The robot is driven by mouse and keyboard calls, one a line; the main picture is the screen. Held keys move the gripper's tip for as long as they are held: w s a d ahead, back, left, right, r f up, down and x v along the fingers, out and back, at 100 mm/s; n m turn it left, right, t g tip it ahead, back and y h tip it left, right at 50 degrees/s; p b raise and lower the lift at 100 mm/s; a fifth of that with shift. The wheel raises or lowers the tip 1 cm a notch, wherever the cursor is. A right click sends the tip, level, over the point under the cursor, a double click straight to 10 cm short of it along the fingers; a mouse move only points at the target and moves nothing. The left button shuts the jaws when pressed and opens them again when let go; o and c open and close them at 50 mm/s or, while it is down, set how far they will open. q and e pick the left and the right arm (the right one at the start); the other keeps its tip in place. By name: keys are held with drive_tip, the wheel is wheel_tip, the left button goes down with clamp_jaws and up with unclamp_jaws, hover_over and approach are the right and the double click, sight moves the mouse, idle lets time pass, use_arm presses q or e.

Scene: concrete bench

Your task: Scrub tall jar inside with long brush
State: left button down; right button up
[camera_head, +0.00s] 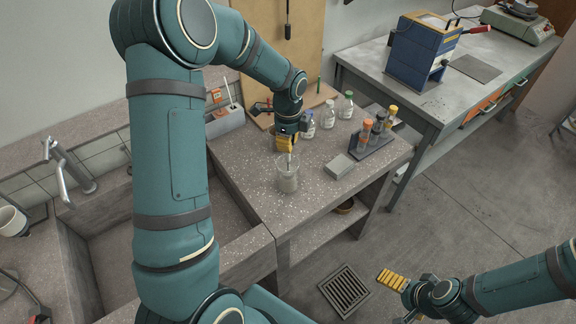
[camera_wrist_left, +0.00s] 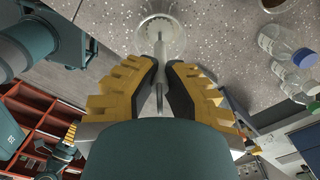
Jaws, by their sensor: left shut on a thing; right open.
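The tall jar (camera_head: 288,183) is clear glass and stands upright on the speckled bench; its round mouth shows at the top of the left wrist view (camera_wrist_left: 180,42). My left gripper (camera_head: 287,148) is just above the jar, shut on the long brush (camera_wrist_left: 159,62). The brush's pale shaft points from the fingers down to the jar mouth. In the head view the brush's lower part overlaps the jar, and how deep its head sits is hard to tell. My right gripper (camera_head: 395,299) is open and empty, low at the right over the floor.
Bottles with coloured caps (camera_head: 328,114) stand behind the jar. A rack (camera_head: 372,140) with orange, dark and yellow items and a grey block (camera_head: 342,166) are to its right. A stone sink (camera_head: 130,235) lies left. Bench in front of the jar is clear.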

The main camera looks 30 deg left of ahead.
use_arm(q)
wheel_tip(320, 180, up, 6)
drive_tip(key=p, duration=0.5)
drive_tip(key=shift+r, duration=0.2)
wheel_tip(320, 180, up, 4)
drive_tip(key=p, duration=0.3)
drive_tip(key=shift+r, duration=1.6)
drive_tip(key=shift+a, duration=0.1)
